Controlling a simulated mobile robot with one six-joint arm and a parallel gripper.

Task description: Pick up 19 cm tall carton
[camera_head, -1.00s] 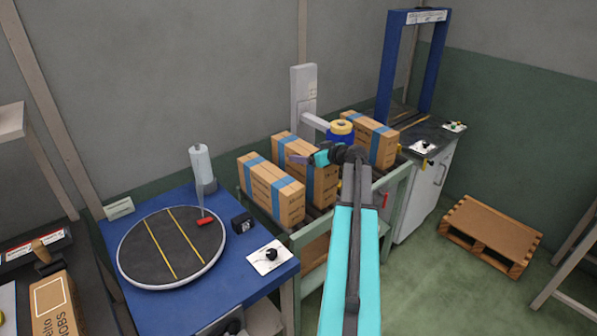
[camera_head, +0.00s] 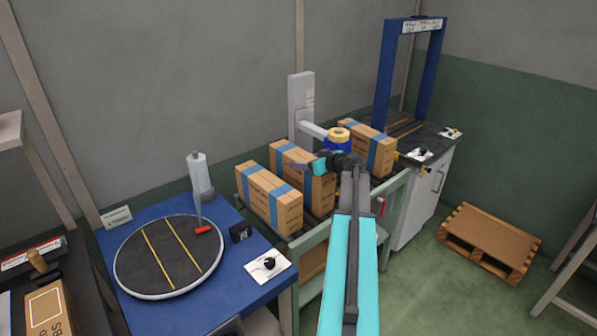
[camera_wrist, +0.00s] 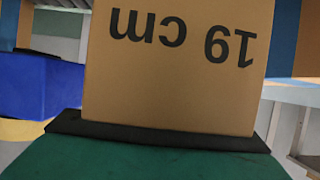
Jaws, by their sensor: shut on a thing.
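Brown cartons with blue bands stand in a row on the conveyor (camera_head: 311,240). My gripper (camera_head: 303,166) is at the upper right part of the middle carton (camera_head: 292,157), its fingers partly hidden by my wrist. In the wrist view a brown carton face (camera_wrist: 180,95) fills the middle, close up, with "19 cm" printed upside down. My gripper is shut on this 19 cm carton. The finger contact does not show clearly. I cannot see clear lift off the conveyor.
A round turntable (camera_head: 168,256) is on the blue table at left. A wooden pallet (camera_head: 488,240) lies on the floor right.

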